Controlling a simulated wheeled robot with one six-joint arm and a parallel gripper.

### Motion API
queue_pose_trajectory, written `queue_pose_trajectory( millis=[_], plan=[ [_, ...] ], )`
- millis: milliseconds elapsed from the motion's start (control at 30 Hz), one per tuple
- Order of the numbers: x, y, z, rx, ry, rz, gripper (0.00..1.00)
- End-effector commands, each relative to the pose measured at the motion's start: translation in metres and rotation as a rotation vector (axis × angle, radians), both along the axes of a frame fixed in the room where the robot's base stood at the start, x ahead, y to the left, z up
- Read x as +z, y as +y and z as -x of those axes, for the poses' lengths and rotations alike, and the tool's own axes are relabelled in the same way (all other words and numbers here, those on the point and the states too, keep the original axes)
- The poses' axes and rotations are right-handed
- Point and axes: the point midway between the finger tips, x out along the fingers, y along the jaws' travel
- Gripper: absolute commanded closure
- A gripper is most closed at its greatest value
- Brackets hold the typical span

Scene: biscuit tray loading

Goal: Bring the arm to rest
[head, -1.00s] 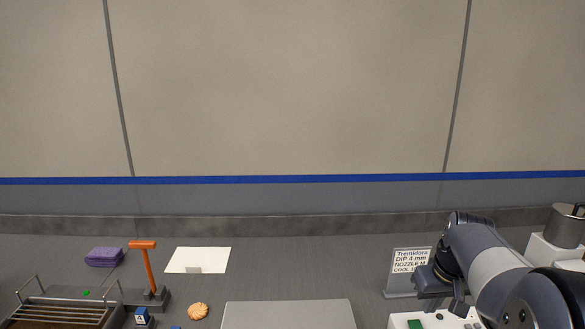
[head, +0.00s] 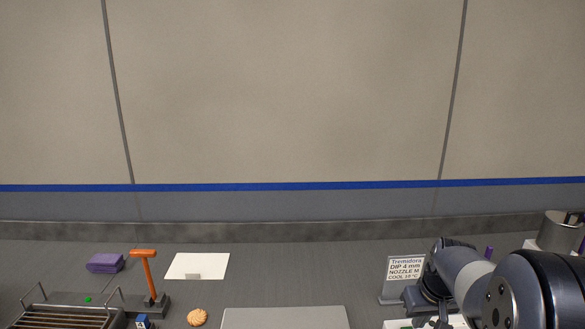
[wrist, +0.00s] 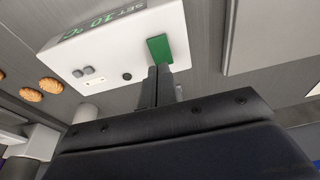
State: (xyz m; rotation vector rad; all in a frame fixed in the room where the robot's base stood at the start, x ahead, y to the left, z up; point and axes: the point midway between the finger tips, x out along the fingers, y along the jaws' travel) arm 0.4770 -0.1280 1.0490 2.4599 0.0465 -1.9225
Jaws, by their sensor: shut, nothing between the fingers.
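My arm reaches in at the lower right of the head view, and my gripper (head: 441,322) shows only in part at the bottom edge. In the wrist view my gripper (wrist: 163,84) has its two dark fingers together with nothing between them. Their tips are close to the green button (wrist: 159,48) on a white control box (wrist: 110,45); I cannot tell whether they touch it.
A sign (head: 405,268) stands beside the arm, with a metal pot (head: 560,232) at the right. A grey tray (head: 285,318), biscuit (head: 197,317), white sheet (head: 197,265), orange-handled lever (head: 147,272) and purple cloth (head: 105,263) are further left. Biscuits (wrist: 30,94) show in the wrist view.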

Motion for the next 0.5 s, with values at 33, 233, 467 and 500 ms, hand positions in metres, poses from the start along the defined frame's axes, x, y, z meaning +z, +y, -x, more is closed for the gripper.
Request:
queue_pose_trajectory(
  millis=[33, 233, 467, 500],
  plan=[
    [0.015, 0.000, 0.003, -0.001, -0.011, 0.003, 1.00],
    [0.045, -0.001, 0.021, -0.001, -0.010, 0.004, 1.00],
    [0.086, -0.002, 0.043, -0.001, -0.010, 0.004, 1.00],
    [0.084, -0.002, 0.043, 0.001, -0.003, 0.001, 1.00]
  ],
)
